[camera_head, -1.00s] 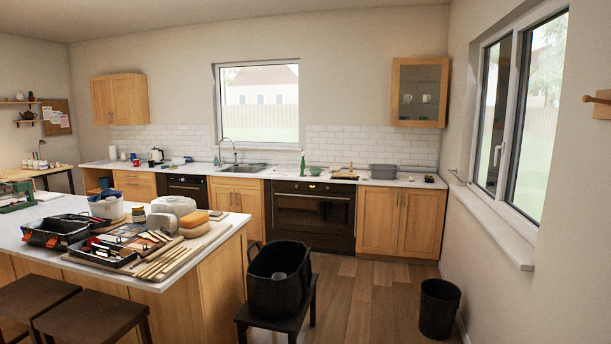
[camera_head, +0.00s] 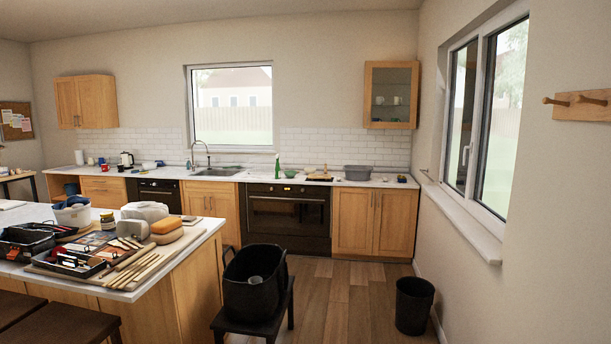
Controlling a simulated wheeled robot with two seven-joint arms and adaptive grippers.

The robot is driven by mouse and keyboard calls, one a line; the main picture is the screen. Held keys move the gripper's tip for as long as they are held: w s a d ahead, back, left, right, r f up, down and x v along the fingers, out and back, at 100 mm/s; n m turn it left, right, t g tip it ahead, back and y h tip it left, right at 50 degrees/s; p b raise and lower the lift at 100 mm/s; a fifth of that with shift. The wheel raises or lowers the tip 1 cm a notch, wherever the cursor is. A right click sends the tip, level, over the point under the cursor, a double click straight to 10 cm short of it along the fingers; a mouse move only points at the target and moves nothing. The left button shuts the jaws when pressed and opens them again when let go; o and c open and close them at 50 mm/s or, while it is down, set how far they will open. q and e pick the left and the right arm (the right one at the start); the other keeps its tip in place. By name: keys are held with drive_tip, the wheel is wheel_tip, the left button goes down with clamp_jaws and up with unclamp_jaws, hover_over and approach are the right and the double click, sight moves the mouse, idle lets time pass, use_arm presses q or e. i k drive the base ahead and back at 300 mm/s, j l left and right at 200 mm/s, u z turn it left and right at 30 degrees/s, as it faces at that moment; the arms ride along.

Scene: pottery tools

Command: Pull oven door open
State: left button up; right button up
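The oven (camera_head: 288,217) is black and built into the counter along the far wall. Its door (camera_head: 288,216) looks shut, with a horizontal handle (camera_head: 288,198) near the top. A second, smaller black appliance (camera_head: 160,192) sits in the counter to the left, beyond a wooden cabinet. Neither of my grippers shows in the head view, and I am still well across the room from the oven.
A black tub (camera_head: 254,280) on a dark stool (camera_head: 258,318) stands in front of the oven, nearer me. The island (camera_head: 185,262), covered with pottery tools, is at left. A black bin (camera_head: 414,305) stands at right. Wooden floor (camera_head: 345,300) is clear between tub and bin.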

sight(269, 213)
drive_tip(key=i+l+z, duration=0.1)
drive_tip(key=i+z, duration=0.15)
drive_tip(key=i, duration=0.8)
drive_tip(key=i+z, duration=0.25)
drive_tip(key=i, duration=1.75)
drive_tip(key=i+l, duration=0.15)
drive_tip(key=i, duration=0.85)
drive_tip(key=i+j+u, duration=0.1)
drive_tip(key=i+u, duration=0.25)
drive_tip(key=i, duration=0.6)
drive_tip(key=i+l+u, duration=0.1)
drive_tip(key=i+u, duration=0.2)
drive_tip(key=i, duration=0.7)
drive_tip(key=i+j+u, duration=0.15)
drive_tip(key=i, duration=0.75)
drive_tip(key=i+j+u, duration=0.15)
drive_tip(key=i, duration=0.8)
